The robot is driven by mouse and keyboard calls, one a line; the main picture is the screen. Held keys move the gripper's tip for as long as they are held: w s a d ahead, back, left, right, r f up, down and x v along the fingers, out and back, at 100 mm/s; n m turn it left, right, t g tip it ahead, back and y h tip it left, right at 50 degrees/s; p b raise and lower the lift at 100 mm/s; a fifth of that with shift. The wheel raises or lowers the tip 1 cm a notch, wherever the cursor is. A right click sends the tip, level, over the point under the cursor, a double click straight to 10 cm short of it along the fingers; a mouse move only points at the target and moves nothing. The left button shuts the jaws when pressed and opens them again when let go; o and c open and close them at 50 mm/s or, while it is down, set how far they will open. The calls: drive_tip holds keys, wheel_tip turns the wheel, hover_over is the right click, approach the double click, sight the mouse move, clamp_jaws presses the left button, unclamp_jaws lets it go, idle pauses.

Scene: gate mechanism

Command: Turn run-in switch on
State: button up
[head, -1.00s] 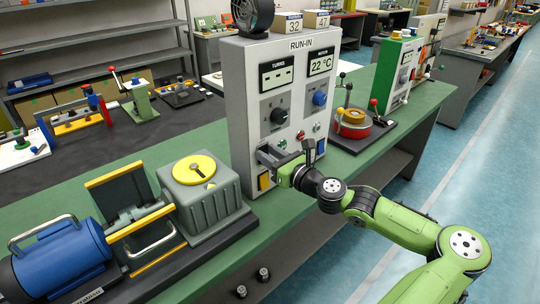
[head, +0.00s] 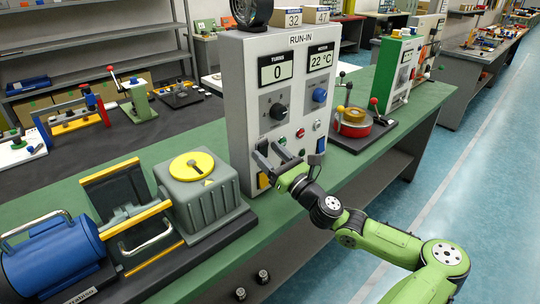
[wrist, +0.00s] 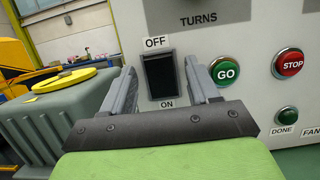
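The run-in switch (wrist: 160,77) is a black rocker in the wrist view, with OFF printed above it and ON below. It sits on the front of the grey RUN-IN panel (head: 237,110). My gripper (head: 268,152) is open and empty in front of the panel's lower left. In the wrist view its two fingers stand on either side of the switch, the right one near the green GO button (wrist: 225,71). Whether the fingers touch the panel is unclear. The TURNS display (head: 277,70) reads 0. In the head view my gripper hides the switch area.
A red STOP button (wrist: 289,63) and a green DONE lamp (wrist: 287,115) sit to the right. A grey box with a yellow lid (head: 205,200) and a blue motor (head: 50,262) stand left of the panel. The floor (head: 470,190) at right is clear.

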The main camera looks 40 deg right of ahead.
drive_tip(key=p+v, duration=0.2)
drive_tip(key=v, duration=1.3)
drive_tip(key=shift+s, duration=0.35)
